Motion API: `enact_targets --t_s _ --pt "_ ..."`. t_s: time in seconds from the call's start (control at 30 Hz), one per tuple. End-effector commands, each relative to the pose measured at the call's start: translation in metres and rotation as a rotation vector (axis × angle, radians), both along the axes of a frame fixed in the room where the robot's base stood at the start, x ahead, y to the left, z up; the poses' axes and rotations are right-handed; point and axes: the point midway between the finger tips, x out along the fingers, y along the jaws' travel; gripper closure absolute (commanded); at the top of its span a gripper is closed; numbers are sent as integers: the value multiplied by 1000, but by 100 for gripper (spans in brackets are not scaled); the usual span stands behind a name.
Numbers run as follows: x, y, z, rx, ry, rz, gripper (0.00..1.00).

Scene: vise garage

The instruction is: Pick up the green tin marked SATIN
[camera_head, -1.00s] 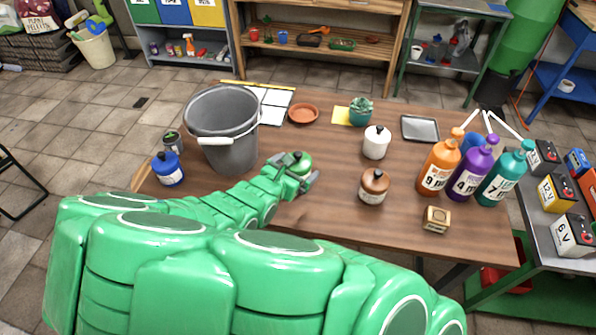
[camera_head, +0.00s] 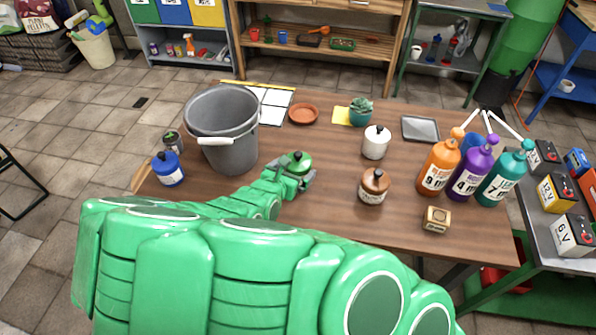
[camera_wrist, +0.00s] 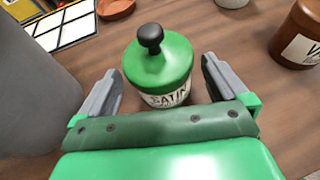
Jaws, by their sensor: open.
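The green tin (camera_wrist: 160,72) has a black knob on its lid and a white label reading SATIN in the wrist view. It stands upright on the wooden table (camera_head: 330,215). In the head view the green tin (camera_head: 299,162) shows at the end of my arm, partly hidden by it. My gripper (camera_wrist: 160,82) is open, with one grey finger on each side of the tin. Gaps show between the fingers and the tin. In the head view my gripper (camera_head: 296,176) is low over the table at the tin.
A grey bucket (camera_head: 226,140) stands close on the left, and a blue tin (camera_head: 168,170) beyond it. A brown tin (camera_head: 374,187) and a white tin (camera_head: 376,142) stand to the right. Orange, purple and teal bottles stand farther right. The table's middle is clear.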

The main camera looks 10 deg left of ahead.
Motion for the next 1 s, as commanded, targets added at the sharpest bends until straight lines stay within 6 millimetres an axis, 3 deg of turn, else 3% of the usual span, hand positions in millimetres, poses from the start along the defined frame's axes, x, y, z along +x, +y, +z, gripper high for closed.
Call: enact_targets --t_s 0.33,0.73,1.0 --pt "28 -6 -14 0 -1 -2 0" --pt "34 -7 -16 0 -1 -1 0" --pt "34 -7 -16 1 0 -1 40"
